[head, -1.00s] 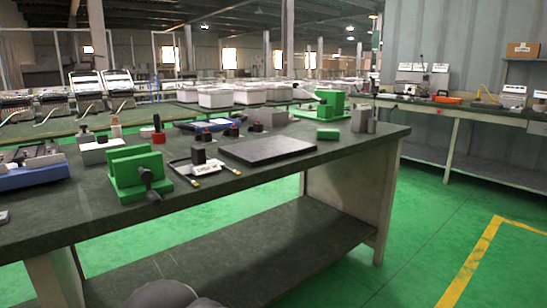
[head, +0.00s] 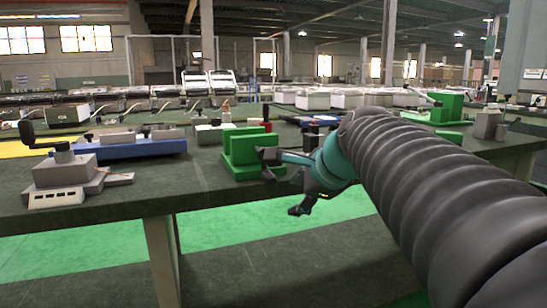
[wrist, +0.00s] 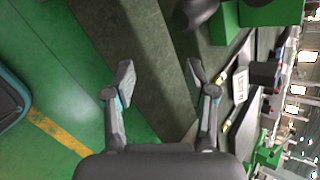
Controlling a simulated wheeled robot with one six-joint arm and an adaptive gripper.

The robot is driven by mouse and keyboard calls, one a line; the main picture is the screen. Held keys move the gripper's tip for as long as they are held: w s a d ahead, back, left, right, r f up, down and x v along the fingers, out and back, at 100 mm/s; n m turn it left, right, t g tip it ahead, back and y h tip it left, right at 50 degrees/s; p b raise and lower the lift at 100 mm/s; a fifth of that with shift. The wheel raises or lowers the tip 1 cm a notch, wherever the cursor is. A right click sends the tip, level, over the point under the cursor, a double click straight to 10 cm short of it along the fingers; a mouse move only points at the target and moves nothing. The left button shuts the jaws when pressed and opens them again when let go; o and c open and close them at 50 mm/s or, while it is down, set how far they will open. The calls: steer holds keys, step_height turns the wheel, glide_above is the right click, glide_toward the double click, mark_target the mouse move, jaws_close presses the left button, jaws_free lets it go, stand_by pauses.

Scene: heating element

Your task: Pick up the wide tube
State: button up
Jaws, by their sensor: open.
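I cannot pick out a wide tube with certainty in any view. My gripper (head: 284,184) reaches in from the right in the head view, in front of the near green vise (head: 246,150) at the table's front edge. In the wrist view my gripper (wrist: 160,75) has its two fingers spread, with nothing between them. Beyond the fingers lie the table edge and the floor. A dark rounded part (wrist: 195,12) and green vise blocks (wrist: 222,24) show at the top. My arm hides much of the table's right half in the head view.
On the dark green table (head: 120,208) stand a grey device with a crank (head: 68,175) and a long blue-based device (head: 130,145) at left. Another green vise (head: 450,108) stands farther back. Green floor (head: 230,235) lies open below the table's front edge.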

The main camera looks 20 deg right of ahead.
steer(key=w+d+r+m+t, duration=0.2)
steer(key=w+d+r+m, duration=0.3)
steer(key=d+m, duration=0.15)
steer(key=m+t+h+b, duration=0.1)
steer(key=m+t+b, duration=0.1)
steer(key=m, duration=0.6)
glide_toward(313, 135)
steer(key=x, duration=0.7)
steer(key=shift+d+r+b, duration=0.15)
steer(key=shift+d+b, duration=0.2)
steer(key=x, duration=0.3)
steer(key=b+x, duration=0.1)
steer(key=shift+w+a+f, duration=0.1)
steer(key=shift+a+f, duration=0.15)
steer(key=shift+a, duration=0.1)
steer(key=shift+w+f, duration=0.15)
steer(key=shift+w, duration=0.25)
jaws_close()
